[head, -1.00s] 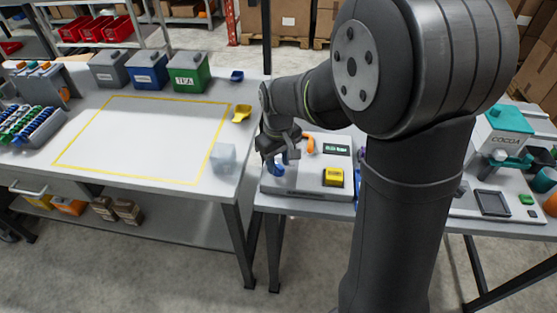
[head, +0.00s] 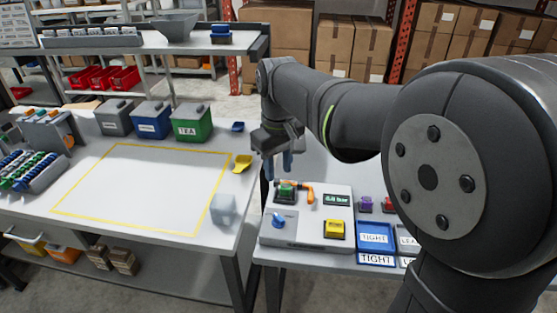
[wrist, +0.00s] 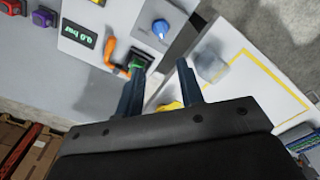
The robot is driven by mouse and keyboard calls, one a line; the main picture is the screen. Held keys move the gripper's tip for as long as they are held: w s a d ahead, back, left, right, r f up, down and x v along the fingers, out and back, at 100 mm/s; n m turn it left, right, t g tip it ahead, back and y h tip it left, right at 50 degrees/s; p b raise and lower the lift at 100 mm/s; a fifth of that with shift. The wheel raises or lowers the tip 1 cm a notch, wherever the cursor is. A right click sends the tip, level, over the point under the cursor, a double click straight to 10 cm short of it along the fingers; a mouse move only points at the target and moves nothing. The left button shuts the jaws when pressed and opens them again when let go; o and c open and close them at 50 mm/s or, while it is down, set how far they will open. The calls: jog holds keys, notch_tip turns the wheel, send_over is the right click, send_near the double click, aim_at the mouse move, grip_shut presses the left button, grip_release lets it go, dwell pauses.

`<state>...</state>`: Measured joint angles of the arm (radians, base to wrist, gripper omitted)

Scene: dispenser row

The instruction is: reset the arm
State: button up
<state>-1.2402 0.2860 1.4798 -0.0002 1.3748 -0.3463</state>
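My gripper (head: 279,166) hangs above the back left part of a grey station with a display, its blue-tipped fingers pointing down. In the wrist view my gripper (wrist: 160,85) has its two fingers apart, with nothing seen between them but the surfaces below. The station (head: 292,236) carries a blue knob (head: 279,220), an orange handle (head: 308,187), a green part (head: 285,192), a yellow block (head: 335,229) and a small display (head: 337,199). The wrist view also shows the knob (wrist: 160,28) and the orange handle (wrist: 112,54), both apart from the fingers.
A left table has a yellow-outlined area (head: 125,150), a translucent cube (head: 223,208), a yellow scoop (head: 242,163) and lidded bins, one marked TEA (head: 191,124). A gap separates the two tables. My arm hides the right side.

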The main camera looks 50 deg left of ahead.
aim_at(278, 217)
jog(key=shift+r, duration=0.75)
notch_tip(278, 217, down, 18)
jog(key=shift+r, duration=0.25)
dwell(0.4)
